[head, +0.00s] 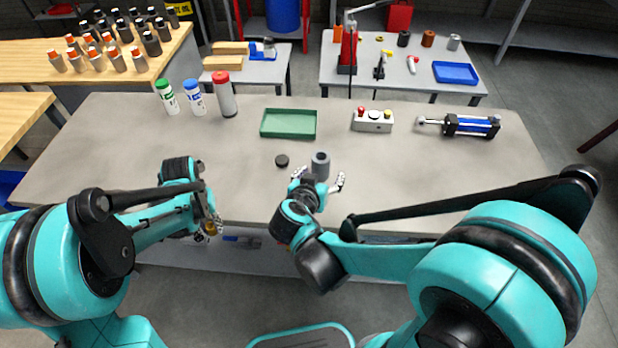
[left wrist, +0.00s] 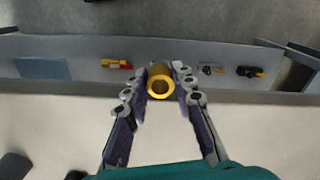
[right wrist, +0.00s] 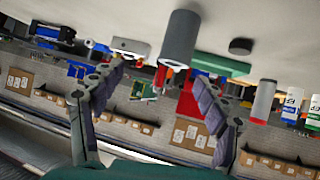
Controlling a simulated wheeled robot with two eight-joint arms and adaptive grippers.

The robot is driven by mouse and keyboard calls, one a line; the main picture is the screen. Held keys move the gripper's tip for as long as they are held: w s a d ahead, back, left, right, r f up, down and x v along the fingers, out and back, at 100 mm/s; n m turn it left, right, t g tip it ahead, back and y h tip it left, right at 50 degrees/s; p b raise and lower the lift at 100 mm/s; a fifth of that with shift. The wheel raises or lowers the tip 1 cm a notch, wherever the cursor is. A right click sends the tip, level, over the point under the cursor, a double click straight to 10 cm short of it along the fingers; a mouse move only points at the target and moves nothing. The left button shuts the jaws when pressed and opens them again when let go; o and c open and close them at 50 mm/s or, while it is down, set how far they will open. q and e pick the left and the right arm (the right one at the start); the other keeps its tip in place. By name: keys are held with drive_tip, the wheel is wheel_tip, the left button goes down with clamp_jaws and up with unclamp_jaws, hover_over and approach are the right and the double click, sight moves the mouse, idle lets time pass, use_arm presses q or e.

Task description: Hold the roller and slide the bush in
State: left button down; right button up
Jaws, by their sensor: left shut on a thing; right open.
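The roller (head: 320,163) is a grey cylinder standing upright on the workbench near its front middle. It also shows in the right wrist view (right wrist: 181,40), just past the fingertips. My right gripper (head: 319,179) is open, with its fingers spread at the near side of the roller. I cannot tell whether they touch it. The bush (left wrist: 160,83) is a short brass-coloured tube with an open bore. My left gripper (left wrist: 161,78) is shut on it and holds it at the bench's front edge; in the head view the bush (head: 210,228) is small and partly hidden.
A dark disc (head: 282,160) lies left of the roller. A green tray (head: 288,124), a button box (head: 373,121), a blue cylinder unit (head: 470,125) and several bottles (head: 226,95) stand further back. The bench's left and right front areas are clear.

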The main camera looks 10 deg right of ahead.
sight(321, 157)
use_arm(q)
drive_tip(key=shift+s+a+f+b, duration=0.15)
drive_tip(key=shift+f+b, duration=0.15)
drive_tip(key=shift+f, duration=0.15)
wheel_tip(321, 157, down, 3)
drive_tip(key=b, duration=0.3)
drive_tip(key=shift+f, duration=0.15)
use_arm(e)
drive_tip(key=shift+m+t, duration=0.4)
drive_tip(key=shift+t, duration=0.3)
drive_tip(key=x, duration=0.4)
drive_tip(key=a+x, duration=0.1)
drive_tip(key=x, duration=0.3)
drive_tip(key=w+a+x, duration=0.1)
drive_tip(key=x, duration=0.3)
drive_tip(key=shift+a+f, duration=0.1)
drive_tip(key=shift+f, duration=0.2)
clamp_jaws()
